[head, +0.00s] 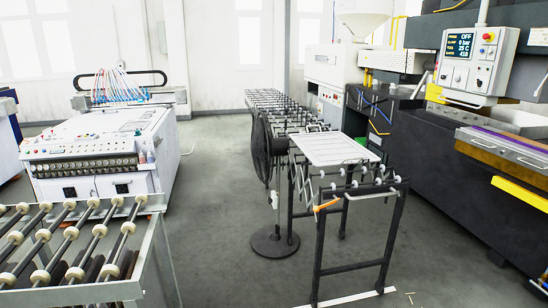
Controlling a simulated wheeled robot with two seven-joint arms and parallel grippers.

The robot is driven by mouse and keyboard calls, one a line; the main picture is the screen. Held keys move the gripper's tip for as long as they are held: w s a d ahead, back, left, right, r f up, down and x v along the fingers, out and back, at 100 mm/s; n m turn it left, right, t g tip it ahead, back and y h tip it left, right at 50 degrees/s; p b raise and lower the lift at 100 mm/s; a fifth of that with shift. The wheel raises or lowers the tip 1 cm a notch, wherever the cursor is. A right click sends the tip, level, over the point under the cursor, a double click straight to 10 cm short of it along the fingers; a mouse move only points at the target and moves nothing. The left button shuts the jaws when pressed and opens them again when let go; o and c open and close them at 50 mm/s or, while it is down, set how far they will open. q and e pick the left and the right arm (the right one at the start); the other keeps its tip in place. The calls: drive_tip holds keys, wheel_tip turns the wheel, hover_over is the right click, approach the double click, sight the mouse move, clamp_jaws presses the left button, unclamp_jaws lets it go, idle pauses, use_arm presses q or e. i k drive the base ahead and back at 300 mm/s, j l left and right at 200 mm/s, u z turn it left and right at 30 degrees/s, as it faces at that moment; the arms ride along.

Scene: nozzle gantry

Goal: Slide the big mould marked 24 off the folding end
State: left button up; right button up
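A flat pale slab (333,148) with faint lines on its top lies on the roller conveyor near its close end. I cannot read a 24 on it, so I cannot tell if it is the big mould. The close end section of the conveyor (362,187) has bare rollers, dark legs and an orange handle-like piece (327,205) at its left corner. I cannot tell if this is the folding end. Neither of my grippers is in view.
A black pedestal fan (264,150) stands against the conveyor's left side. Another roller conveyor (70,240) fills the lower left. A white machine (100,150) stands behind it. A dark machine with a control panel (478,60) lines the right. Grey floor (215,225) is clear between the conveyors.

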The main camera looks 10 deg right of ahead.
sight(333, 148)
drive_tip(key=i+l, duration=0.2)
drive_tip(key=l, duration=0.15)
drive_tip(key=i+l+u, duration=0.15)
drive_tip(key=i+l, duration=0.3)
drive_tip(key=l, duration=0.3)
drive_tip(key=i+l+u, duration=0.1)
drive_tip(key=l, duration=0.25)
drive_tip(key=i+l+u, duration=0.1)
drive_tip(key=i+l, duration=0.35)
drive_tip(key=l, duration=0.4)
drive_tip(key=i+l+u, duration=0.3)
drive_tip(key=l, duration=1.15)
drive_tip(key=l+u, duration=0.35)
drive_tip(key=l, duration=1.55)
drive_tip(key=k+l+u, duration=0.1)
drive_tip(key=l, duration=0.4)
drive_tip(key=k+l, duration=0.1)
drive_tip(key=l, duration=0.4)
